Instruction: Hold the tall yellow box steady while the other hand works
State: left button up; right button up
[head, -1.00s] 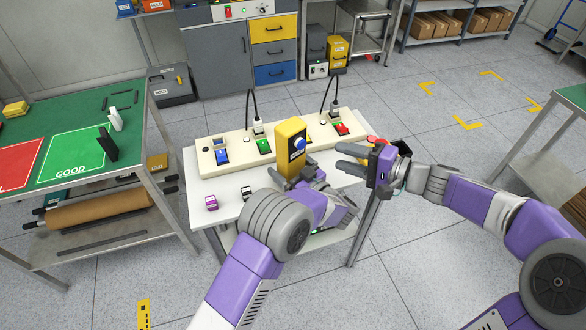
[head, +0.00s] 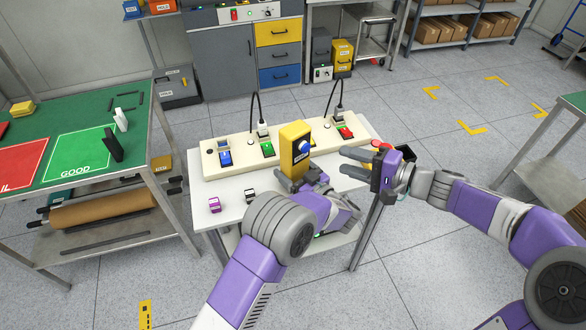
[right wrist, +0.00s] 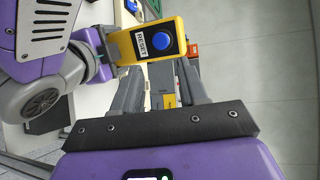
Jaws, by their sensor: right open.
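The tall yellow box (head: 294,150) has a blue button and stands upright over the white table, in front of the long cream panel. In the right wrist view the box (right wrist: 149,42) shows a "RESET" label beside the button. My left gripper (head: 305,182) is at the lower part of the box, its fingers against it and appearing shut on it; its grip is partly hidden. My right gripper (head: 343,160) is open and empty, to the right of the box and apart from it. In the right wrist view its fingers (right wrist: 160,78) point toward the button side.
The white table (head: 232,188) carries the cream panel (head: 235,165) with coloured switches and black cables. A small purple item (head: 214,204) and a black-and-white one (head: 250,195) lie at the front left. A green-topped bench (head: 45,145) stands left.

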grip_shut()
dwell(1.6)
